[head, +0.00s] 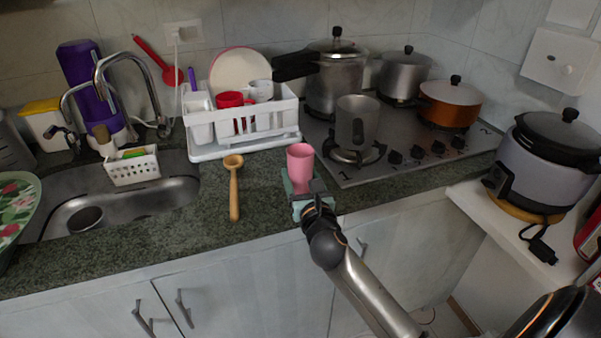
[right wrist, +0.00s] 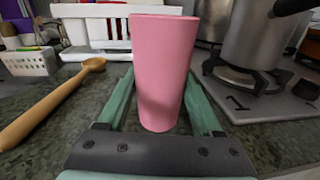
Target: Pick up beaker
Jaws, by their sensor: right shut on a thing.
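The beaker is a pink cup (head: 300,165), upright near the front edge of the dark stone counter, left of the stove. It also fills the middle of the right wrist view (right wrist: 163,70). My right gripper (head: 299,184) reaches it from the front, with one green finger on each side of its lower part. The right gripper, also in the right wrist view (right wrist: 162,110), is shut on the pink cup. I cannot tell whether the cup's base touches the counter. My left gripper is not in view.
A wooden spoon (head: 234,190) lies left of the cup. A white dish rack (head: 200,150) stands behind it. The stove (head: 440,162) with several pots is to the right, a metal pot (head: 357,118) nearest. The sink (head: 130,206) is at the left.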

